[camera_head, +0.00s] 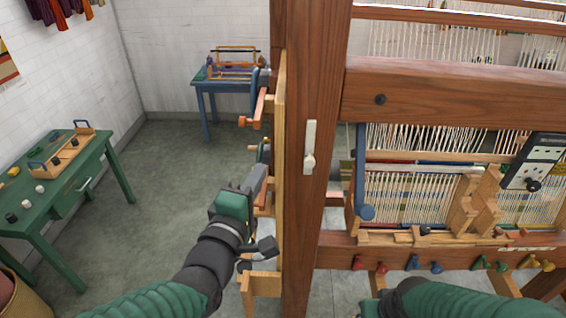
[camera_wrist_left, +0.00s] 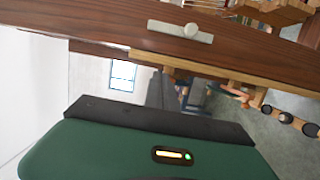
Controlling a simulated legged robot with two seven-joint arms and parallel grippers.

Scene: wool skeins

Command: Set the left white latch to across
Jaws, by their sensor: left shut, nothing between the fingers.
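The white latch (camera_head: 310,147) is on the front of the thick wooden post (camera_head: 301,230). Its bar stands upright, along the post, with a round knob near its lower end. In the left wrist view the latch (camera_wrist_left: 180,31) lies along the length of the post, apart from my gripper. My left gripper (camera_head: 257,180) is left of the post and lower than the latch. It is shut and empty, and not touching the latch. Only my right forearm shows, at bottom right.
The loom's crossbeam (camera_head: 450,95) and warp threads are right of the post. Wooden pegs and a plank (camera_head: 279,130) run along the post's left side. A green table (camera_head: 70,190) stands far left, a blue table (camera_head: 207,82) behind. Floor between is clear.

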